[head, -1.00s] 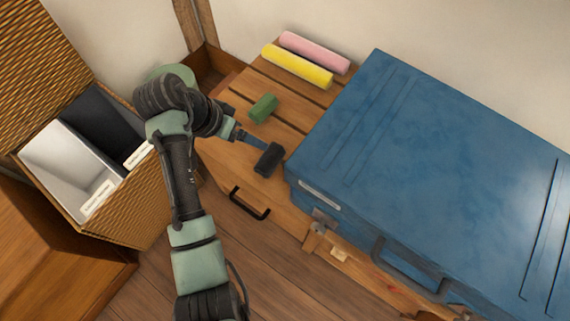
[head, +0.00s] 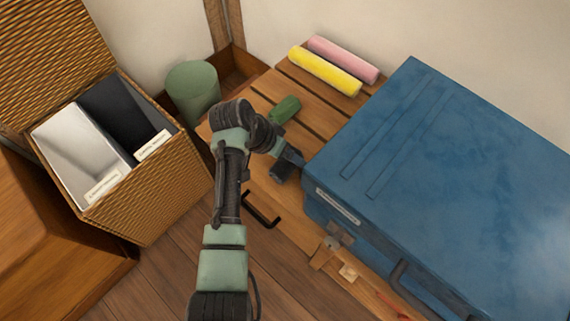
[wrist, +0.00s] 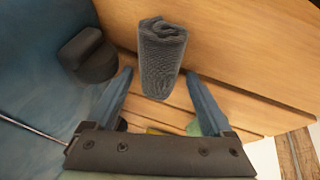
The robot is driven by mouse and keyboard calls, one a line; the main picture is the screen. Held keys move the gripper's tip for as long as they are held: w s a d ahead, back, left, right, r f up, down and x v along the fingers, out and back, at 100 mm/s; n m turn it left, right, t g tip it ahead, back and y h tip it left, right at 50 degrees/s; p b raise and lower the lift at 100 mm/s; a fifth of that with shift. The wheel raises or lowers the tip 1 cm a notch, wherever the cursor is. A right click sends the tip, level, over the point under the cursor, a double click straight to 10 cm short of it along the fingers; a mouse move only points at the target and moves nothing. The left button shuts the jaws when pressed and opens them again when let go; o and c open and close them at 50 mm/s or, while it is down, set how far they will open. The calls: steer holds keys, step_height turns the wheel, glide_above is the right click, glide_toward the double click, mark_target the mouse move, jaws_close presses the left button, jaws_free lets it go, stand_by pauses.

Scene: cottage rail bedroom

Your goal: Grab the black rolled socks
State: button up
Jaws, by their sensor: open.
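The black rolled socks (head: 283,173) lie on the slatted wooden top, close to the left corner of the blue case. My gripper (head: 291,158) is directly over them in the head view and partly covers them. In the wrist view the socks (wrist: 162,58) show as a dark grey knit roll, upright in the picture. My gripper (wrist: 158,78) is open there, with one blue finger on either side of the roll's near end. I cannot tell whether the fingers touch the socks.
The blue case (head: 430,170) fills the right side of the wooden top. A green roll (head: 285,109), a yellow roll (head: 325,71) and a pink roll (head: 343,59) lie behind. A wicker hamper (head: 150,190) and a green bin (head: 192,90) stand to the left.

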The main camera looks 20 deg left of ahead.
steer(key=c, duration=1.1)
